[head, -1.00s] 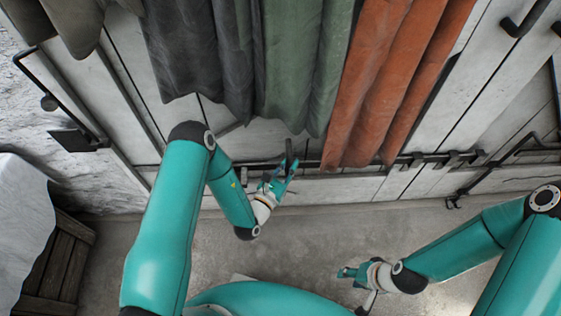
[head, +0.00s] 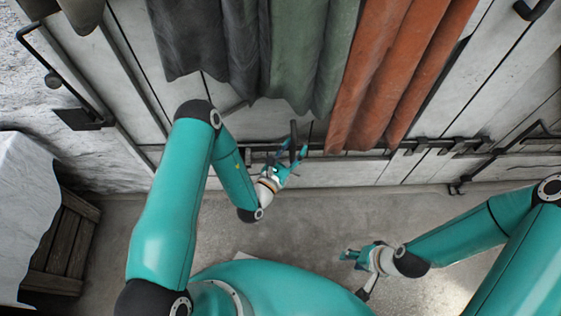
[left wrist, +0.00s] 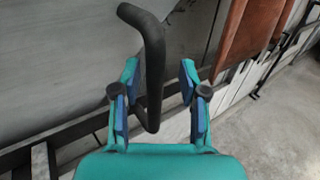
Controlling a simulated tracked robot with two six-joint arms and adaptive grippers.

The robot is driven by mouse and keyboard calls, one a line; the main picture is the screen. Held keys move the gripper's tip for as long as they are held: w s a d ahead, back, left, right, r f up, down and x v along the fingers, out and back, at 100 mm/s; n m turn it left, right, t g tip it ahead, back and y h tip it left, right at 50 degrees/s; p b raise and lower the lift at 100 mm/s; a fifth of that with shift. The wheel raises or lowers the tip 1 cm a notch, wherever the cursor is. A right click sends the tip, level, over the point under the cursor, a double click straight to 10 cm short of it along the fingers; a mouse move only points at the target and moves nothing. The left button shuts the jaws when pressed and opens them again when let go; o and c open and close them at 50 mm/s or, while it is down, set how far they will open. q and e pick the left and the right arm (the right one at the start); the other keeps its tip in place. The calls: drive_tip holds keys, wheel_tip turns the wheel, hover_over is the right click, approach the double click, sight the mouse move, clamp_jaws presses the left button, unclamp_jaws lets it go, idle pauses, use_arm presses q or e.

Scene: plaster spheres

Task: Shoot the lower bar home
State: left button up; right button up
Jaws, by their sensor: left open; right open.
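The lower bar (head: 340,153) is a dark metal rod running across the bottom of the pale plank doors, partly behind the hanging cloths. Its black bent handle (head: 293,138) sticks out below the green cloth. My left gripper (head: 288,158) is open at this handle. In the left wrist view, the handle (left wrist: 154,50) stands between the two open fingers of my left gripper (left wrist: 159,75), with gaps visible on both sides. My right gripper (head: 348,254) is open and empty over the floor, away from the doors.
Grey, green and orange cloths (head: 385,75) hang over the doors above the bar. Dark brackets (head: 460,147) sit along the bar at right. A wooden crate (head: 68,240) and a white-covered block (head: 25,195) stand at left. The concrete floor before the doors is clear.

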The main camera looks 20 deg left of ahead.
use_arm(q)
drive_tip(key=v, duration=1.1)
drive_tip(key=shift+s, duration=0.2)
